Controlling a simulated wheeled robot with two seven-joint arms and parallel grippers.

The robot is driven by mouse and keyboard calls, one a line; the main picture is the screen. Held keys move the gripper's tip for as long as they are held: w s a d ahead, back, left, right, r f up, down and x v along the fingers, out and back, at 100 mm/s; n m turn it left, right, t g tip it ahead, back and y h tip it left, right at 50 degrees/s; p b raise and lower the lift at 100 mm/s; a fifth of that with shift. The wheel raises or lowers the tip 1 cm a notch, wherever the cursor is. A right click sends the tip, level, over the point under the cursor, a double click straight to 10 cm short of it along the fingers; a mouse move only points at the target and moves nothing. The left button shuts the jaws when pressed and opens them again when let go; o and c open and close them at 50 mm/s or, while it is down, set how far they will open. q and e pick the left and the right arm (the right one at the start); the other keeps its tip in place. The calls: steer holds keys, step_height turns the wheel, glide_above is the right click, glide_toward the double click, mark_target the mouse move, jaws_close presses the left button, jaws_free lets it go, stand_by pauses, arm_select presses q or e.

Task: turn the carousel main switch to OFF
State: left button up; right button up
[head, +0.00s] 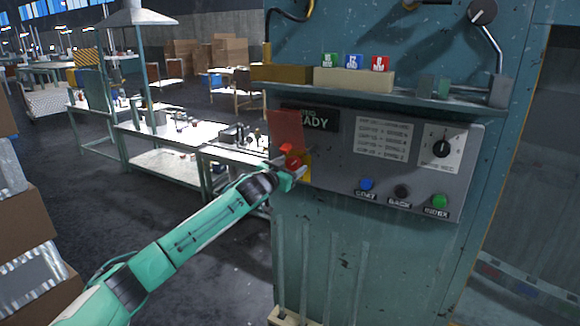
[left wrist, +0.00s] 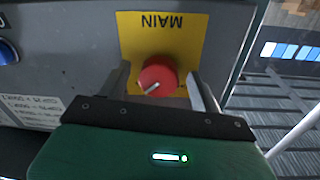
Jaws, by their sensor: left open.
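The main switch is a round red knob (left wrist: 158,75) with a pale pointer line, on a yellow plate (left wrist: 162,28) marked MAIN. The left wrist view shows it upside down. My left gripper (left wrist: 163,85) is open, with one finger on each side of the knob; I cannot tell whether either finger touches it. In the head view my left gripper (head: 291,168) is at the left edge of the grey control panel (head: 340,165) and hides most of the switch. A raised red cover (head: 286,130) stands above it. My right gripper is not in view.
The panel has a display (head: 310,117) reading READY, a black dial (head: 441,148), and blue (head: 366,184), black (head: 401,191) and green (head: 438,201) buttons. A shelf (head: 400,96) juts out above. Workbenches (head: 165,135) stand behind at left.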

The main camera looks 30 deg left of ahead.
arm_select(q)
steer(key=c, duration=1)
steer(key=n, duration=0.4)
steer(key=shift+d, duration=0.1)
steer(key=n, duration=0.3)
steer(key=shift+n, duration=0.4)
steer(key=n+p, duration=0.1)
steer(key=n, duration=0.3)
steer(key=shift+d+n+t+p, duration=0.1)
steer(key=shift+n+t+p, duration=0.2)
steer(key=shift+n+p, duration=0.1)
steer(key=n+y+p, duration=0.1)
steer(key=n+p, duration=0.1)
steer(key=n, duration=0.3)
steer(key=shift+n, duration=0.4)
steer(key=shift+p, duration=0.3)
